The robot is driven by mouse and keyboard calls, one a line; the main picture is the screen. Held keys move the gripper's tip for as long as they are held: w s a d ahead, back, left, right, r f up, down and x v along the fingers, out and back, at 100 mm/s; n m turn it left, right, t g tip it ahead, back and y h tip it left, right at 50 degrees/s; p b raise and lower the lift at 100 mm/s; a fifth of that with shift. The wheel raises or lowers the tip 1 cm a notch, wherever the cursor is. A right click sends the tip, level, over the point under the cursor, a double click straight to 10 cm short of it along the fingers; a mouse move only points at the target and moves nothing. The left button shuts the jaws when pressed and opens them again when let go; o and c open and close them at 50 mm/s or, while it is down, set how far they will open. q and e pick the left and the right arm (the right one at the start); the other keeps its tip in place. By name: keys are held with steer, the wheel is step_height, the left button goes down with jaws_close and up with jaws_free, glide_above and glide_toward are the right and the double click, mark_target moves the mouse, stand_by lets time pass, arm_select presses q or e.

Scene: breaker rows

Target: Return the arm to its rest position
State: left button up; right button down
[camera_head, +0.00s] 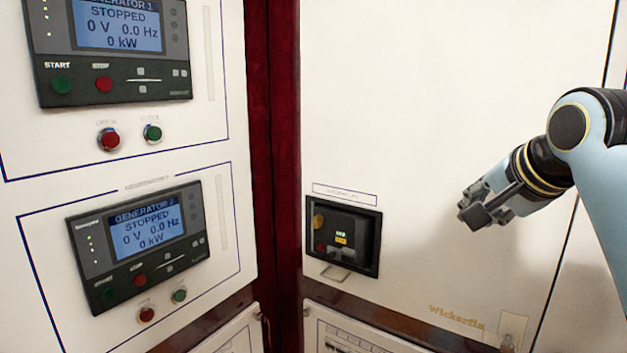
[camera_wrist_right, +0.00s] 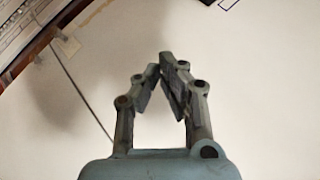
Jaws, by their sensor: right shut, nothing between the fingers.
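My right arm comes in from the right in the head view. Its gripper (camera_head: 472,215) is in front of the white cabinet panel, to the right of the black breaker unit (camera_head: 343,240) and apart from it. In the right wrist view the gripper (camera_wrist_right: 160,68) has its fingertips together, with nothing between them. Pale panel surface lies behind the fingers. My left gripper does not show in the head view.
Two generator control panels stand at the left, the upper one (camera_head: 120,75) and the lower one (camera_head: 110,262), both reading STOPPED. A dark red post (camera_head: 272,130) divides the cabinets. The white panel (camera_head: 430,80) above the breaker unit is bare.

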steer(key=s+d+f+n+g, duration=0.15)
steer(key=s+f+n, duration=0.35)
steer(key=s, duration=0.5)
steer(key=s+f+n+g+h, duration=0.1)
steer(key=s+f+n+g, duration=0.15)
steer(key=s+f, duration=0.7)
steer(key=s+d+f+n+g, duration=0.15)
steer(key=s+f+n, duration=0.25)
steer(key=s, duration=0.8)
steer(key=s+d+f+g+b, duration=0.15)
steer(key=f+b, duration=0.45)
steer(key=f, duration=1.5)
steer(key=s+d+f+b, duration=0.15)
steer(key=f+b, duration=0.55)
steer(key=f, duration=1.4)
steer(key=s+f+g+b, duration=0.1)
steer(key=s+f+b, duration=0.7)
steer(key=s+f, duration=1)
step_height(320, 180, down, 4)
steer(key=shift+s+g, duration=0.25)
steer(key=shift+g, duration=0.05)
steer(key=shift+d, duration=0.1)
